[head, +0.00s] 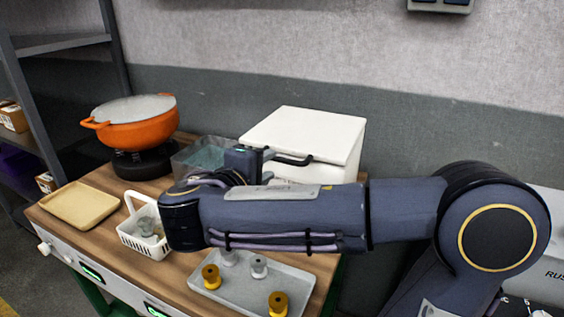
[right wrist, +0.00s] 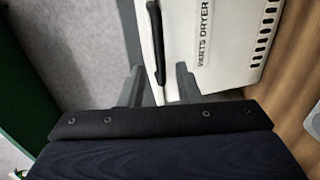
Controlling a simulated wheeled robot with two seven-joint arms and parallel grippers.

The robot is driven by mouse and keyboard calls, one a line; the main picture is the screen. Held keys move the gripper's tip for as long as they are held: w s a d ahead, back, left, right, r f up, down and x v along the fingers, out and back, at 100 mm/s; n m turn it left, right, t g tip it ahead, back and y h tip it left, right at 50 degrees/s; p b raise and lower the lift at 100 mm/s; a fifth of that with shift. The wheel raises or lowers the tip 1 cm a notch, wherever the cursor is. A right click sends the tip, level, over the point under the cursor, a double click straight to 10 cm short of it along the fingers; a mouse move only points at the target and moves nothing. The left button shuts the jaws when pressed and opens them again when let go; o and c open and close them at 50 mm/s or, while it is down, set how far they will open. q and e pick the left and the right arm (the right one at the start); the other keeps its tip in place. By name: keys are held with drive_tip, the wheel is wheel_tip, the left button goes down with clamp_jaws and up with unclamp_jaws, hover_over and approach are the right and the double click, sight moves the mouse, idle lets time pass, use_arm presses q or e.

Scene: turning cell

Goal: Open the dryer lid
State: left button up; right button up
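The parts dryer is a white box (head: 345,173) at the back of the bench, with its white lid (head: 308,130) lying shut on top. A black bar handle (head: 292,160) sticks out from the lid's front edge. In the right wrist view the handle (right wrist: 156,42) runs along the dryer's white front (right wrist: 222,45), which reads "PARTS DRYER". My right gripper (right wrist: 160,78) is open, one finger on each side of the handle's line. I cannot tell whether the fingers touch it. In the head view the right gripper (head: 262,158) is partly hidden behind its own wrist. My left gripper is not in view.
An orange pot (head: 135,125) sits on a black burner at the back left. A clear bin (head: 200,155), a white basket (head: 143,237) and a beige tray (head: 80,205) stand on the bench. A grey tray (head: 238,290) with several spools lies below my right arm.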

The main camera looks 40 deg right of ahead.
sight(278, 160)
drive_tip(key=shift+x, duration=3)
drive_tip(key=shift+s+d, duration=0.1)
drive_tip(key=shift+c, duration=0.2)
clamp_jaws()
